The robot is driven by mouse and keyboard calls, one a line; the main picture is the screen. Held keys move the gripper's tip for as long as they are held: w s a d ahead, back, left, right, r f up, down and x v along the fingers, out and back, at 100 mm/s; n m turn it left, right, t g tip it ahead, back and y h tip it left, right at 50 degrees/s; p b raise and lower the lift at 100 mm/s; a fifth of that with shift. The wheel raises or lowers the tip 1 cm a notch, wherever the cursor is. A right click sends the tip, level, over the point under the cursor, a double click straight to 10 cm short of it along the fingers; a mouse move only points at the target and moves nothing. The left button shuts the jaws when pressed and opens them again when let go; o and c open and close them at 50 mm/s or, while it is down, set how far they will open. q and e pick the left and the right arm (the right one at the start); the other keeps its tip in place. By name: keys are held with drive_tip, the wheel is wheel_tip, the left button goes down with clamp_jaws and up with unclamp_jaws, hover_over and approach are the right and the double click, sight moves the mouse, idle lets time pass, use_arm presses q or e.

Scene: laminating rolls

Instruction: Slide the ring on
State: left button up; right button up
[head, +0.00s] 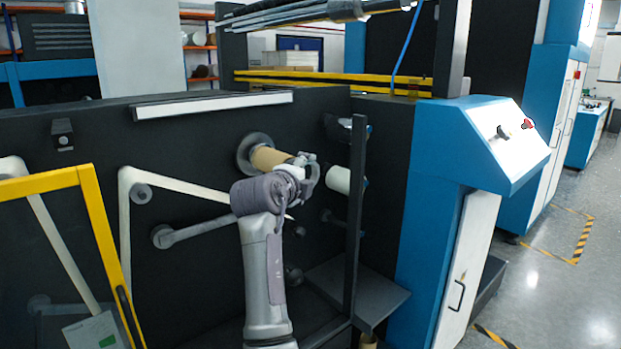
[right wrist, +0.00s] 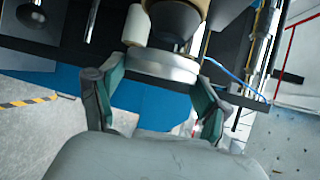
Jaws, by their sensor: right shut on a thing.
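The ring (right wrist: 163,66) is a short silvery band held between the two fingertips of my right gripper (right wrist: 155,95) in the right wrist view. Just beyond it is a dark, tapered spindle end (right wrist: 175,18) with the tan roll (right wrist: 204,9) around it. The ring is close to the spindle end and roughly in line; I cannot tell whether it is around it. In the head view my right gripper (head: 305,174) is at the near end of the tan roll (head: 272,159), which sits on the dark machine face. My left gripper is not in view.
A white roll (head: 339,179) is just right of my gripper, near a dark upright post (head: 356,215). A yellow-framed guard door (head: 95,220) stands at the left. A blue and white control cabinet (head: 480,150) stands right, with open floor beyond.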

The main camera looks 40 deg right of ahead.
drive_tip(key=shift+w+a+r+p, duration=0.15)
drive_tip(key=shift+w+p, duration=0.5)
drive_tip(key=shift+w, duration=1.8)
drive_tip(key=shift+c, duration=0.6)
drive_tip(key=shift+b, duration=0.3)
drive_tip(key=shift+s, duration=0.25)
drive_tip(key=o, duration=1.4)
